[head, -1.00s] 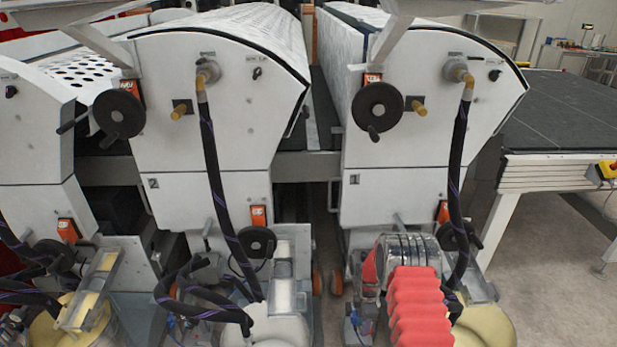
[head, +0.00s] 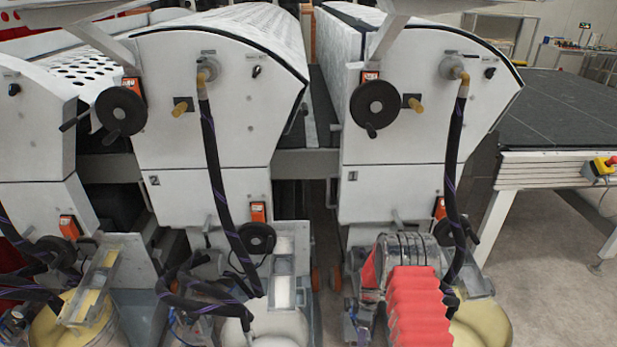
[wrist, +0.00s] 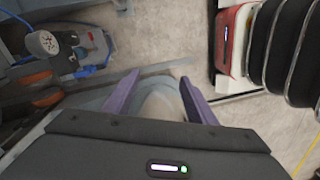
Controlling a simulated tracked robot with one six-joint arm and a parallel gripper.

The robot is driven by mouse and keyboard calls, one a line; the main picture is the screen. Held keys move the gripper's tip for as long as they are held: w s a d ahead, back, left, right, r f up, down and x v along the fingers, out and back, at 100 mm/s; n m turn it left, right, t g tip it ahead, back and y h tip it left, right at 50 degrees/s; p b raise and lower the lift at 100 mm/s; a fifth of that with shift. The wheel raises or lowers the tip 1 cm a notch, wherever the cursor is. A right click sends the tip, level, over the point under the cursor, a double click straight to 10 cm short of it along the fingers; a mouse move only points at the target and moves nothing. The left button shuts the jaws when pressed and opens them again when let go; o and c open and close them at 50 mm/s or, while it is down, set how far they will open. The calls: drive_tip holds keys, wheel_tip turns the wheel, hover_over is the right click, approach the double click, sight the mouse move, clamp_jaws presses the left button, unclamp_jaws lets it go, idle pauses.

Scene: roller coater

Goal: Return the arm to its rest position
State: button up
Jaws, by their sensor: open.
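My gripper (wrist: 160,82) shows in the wrist view with its two purple fingers apart. A pale rounded surface shows between and beyond the fingers. I cannot tell what it is, and nothing is seen clamped. My gripper is not made out in the head view. The roller coater fills the head view with white units, the left one (head: 220,110) marked 2 and the right one (head: 400,140) marked 1. Each has a black handwheel, such as the one on the right unit (head: 376,104), and a dark hose (head: 212,150) hanging down its front.
A dark-topped table (head: 560,110) with a yellow box and red button (head: 603,165) stands at the right. Pale drums (head: 275,328) stand low in front of the units. Open floor (head: 560,250) lies at the lower right. In the wrist view, equipment with a blue hose (wrist: 90,70) is at upper left.

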drive_tip(key=s+a+r+m+t, duration=0.1)
drive_tip(key=s+r+m, duration=0.4)
drive_tip(key=s+r, duration=0.5)
drive_tip(key=s+a+r+m+t, duration=0.1)
drive_tip(key=s+r+m+t, duration=0.2)
drive_tip(key=s+r, duration=0.7)
drive_tip(key=s+a+r+m+t, duration=0.1)
drive_tip(key=s+r+m, duration=0.5)
drive_tip(key=r, duration=3.1)
drive_tip(key=shift+s+a+r+m+t, duration=0.25)
drive_tip(key=shift+s+t, duration=0.65)
drive_tip(key=shift+s, duration=1.7)
drive_tip(key=shift+f, duration=0.15)
